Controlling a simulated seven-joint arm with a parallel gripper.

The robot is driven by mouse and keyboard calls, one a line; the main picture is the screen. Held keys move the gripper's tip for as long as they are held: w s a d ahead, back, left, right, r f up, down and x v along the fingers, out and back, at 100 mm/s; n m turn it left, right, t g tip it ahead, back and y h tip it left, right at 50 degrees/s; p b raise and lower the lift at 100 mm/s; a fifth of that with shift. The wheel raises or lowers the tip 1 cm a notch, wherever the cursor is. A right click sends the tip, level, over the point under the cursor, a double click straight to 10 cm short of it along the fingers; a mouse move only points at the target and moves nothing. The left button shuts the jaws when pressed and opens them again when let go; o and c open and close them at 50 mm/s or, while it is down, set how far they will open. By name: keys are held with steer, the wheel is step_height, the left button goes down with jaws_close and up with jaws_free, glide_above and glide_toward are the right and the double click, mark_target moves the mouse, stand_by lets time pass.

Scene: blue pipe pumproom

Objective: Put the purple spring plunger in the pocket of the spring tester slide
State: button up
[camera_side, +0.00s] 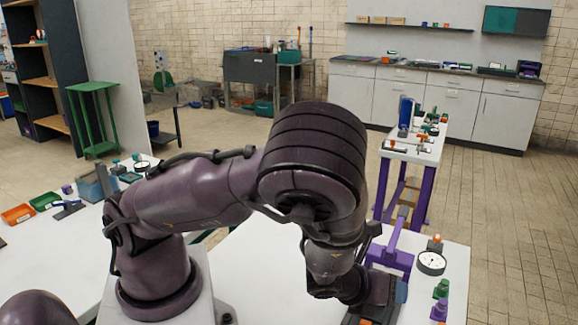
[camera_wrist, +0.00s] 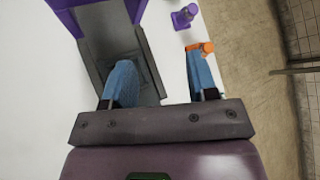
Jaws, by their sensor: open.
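The purple spring plunger (camera_wrist: 183,16) stands on the white table at the top of the wrist view. A small purple piece (camera_side: 439,310) near the table's right edge in the side view looks like it. The spring tester has a purple frame (camera_side: 392,258) and a long grey slide (camera_wrist: 98,55). The frame also shows at the top left of the wrist view (camera_wrist: 68,20). My gripper (camera_wrist: 158,72) is open and empty, with blue fingers. Its left finger overlaps the slide in view; its right finger is beside it. The pocket is not clearly visible.
An orange piece (camera_wrist: 199,48) appears by my right fingertip. In the side view a round dial gauge (camera_side: 432,263), an orange-topped piece (camera_side: 435,243) and a green piece (camera_side: 441,289) stand right of the tester. The table's edge (camera_wrist: 222,70) is close on the right.

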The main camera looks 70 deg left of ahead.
steer(key=s+a+r+n+g+h, duration=0.1)
steer(key=s+r+n, duration=0.4)
steer(key=r+n, duration=0.6)
steer(key=s+a+r+n+g+h, duration=0.1)
steer(key=s+r+n+g+h, duration=0.1)
steer(key=s+r+n, duration=0.4)
step_height(320, 180, up, 6)
steer(key=n+g, duration=0.1)
steer(key=n, duration=0.4)
steer(key=shift+s+a+n+g, duration=0.2)
steer(key=shift+n+g, duration=0.1)
steer(key=shift+g, duration=0.1)
steer(key=s+r+n, duration=0.1)
steer(key=s, duration=0.1)
steer(key=s+a+r+n, duration=0.1)
steer(key=s+n, duration=0.1)
steer(key=s+a+r+n+y, duration=0.1)
steer(key=s+r, duration=0.1)
steer(key=s, duration=0.1)
steer(key=shift+s+r+n, duration=0.1)
steer(key=shift+n, duration=0.2)
steer(key=shift+c, duration=1.1)
